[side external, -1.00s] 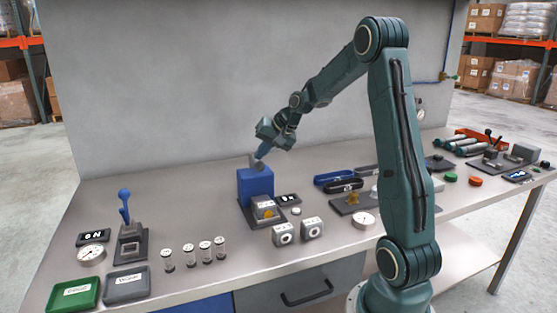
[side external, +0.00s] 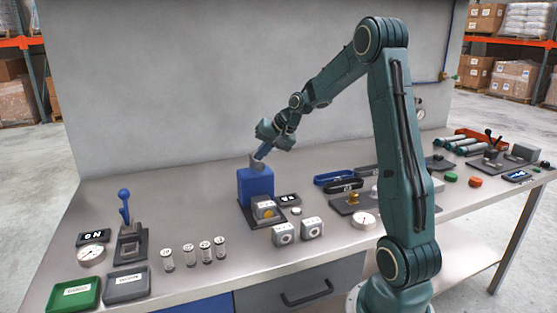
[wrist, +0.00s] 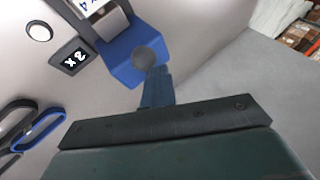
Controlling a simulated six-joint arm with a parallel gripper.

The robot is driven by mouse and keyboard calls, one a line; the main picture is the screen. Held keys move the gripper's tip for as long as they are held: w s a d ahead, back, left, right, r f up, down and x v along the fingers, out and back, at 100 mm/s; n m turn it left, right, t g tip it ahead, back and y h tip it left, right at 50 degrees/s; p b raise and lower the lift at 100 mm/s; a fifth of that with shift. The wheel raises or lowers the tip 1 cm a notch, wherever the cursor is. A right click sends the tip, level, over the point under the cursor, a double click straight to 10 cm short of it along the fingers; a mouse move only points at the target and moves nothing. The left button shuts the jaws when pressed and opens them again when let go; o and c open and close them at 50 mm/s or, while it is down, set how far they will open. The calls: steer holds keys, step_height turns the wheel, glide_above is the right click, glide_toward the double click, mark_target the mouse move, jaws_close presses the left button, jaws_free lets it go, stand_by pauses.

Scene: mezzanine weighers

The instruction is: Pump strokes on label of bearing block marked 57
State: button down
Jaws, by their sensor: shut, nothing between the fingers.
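A blue pump box (side external: 255,188) stands on a dark base near the table's middle; it also shows in the wrist view (wrist: 124,68). A grey rounded knob (wrist: 147,58) shows at its top. My gripper (side external: 262,153) is shut and empty, its blue fingertips pointing down at the knob; whether they touch it I cannot tell. A white label partly in the wrist view (wrist: 92,5) seems to read "x 4". Two pale blocks with round bores (side external: 284,234) (side external: 312,228) stand in front; no 57 is readable.
A black display (side external: 288,199) beside the box reads "x 2" in the wrist view (wrist: 73,57). Several small cylinders (side external: 193,252), a gauge (side external: 91,255), a blue-handled lever (side external: 124,206) and green (side external: 73,294) and grey (side external: 126,285) trays stand left. Blue and black loops (side external: 338,180) lie right.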

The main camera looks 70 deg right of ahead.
steer(key=shift+w+d+r, duration=0.1)
steer(key=shift+w+r, duration=0.05)
steer(key=shift+r, duration=0.75)
steer(key=shift+w+d+r, duration=0.1)
steer(key=shift+r, duration=0.8)
steer(key=shift+w+d+r, duration=0.1)
steer(key=shift+r, duration=0.75)
steer(key=shift+w+d+r, duration=0.15)
steer(key=shift+r, duration=0.65)
steer(key=shift+w+d+r, duration=0.1)
steer(key=shift+r, duration=0.75)
stand_by(0.4)
steer(key=shift+w+d+r, duration=0.15)
steer(key=shift+r, duration=0.8)
steer(key=shift+w+d+r, duration=0.1)
steer(key=shift+d+r, duration=0.05)
steer(key=shift+r, duration=0.75)
steer(key=shift+f, duration=0.2)
steer(key=shift+s+a+f, duration=0.2)
steer(key=shift+f, duration=1.2)
steer(key=shift+s+a+f, duration=0.2)
steer(key=shift+f, duration=1.15)
steer(key=shift+s+a+f, duration=0.2)
steer(key=shift+f, duration=1.2)
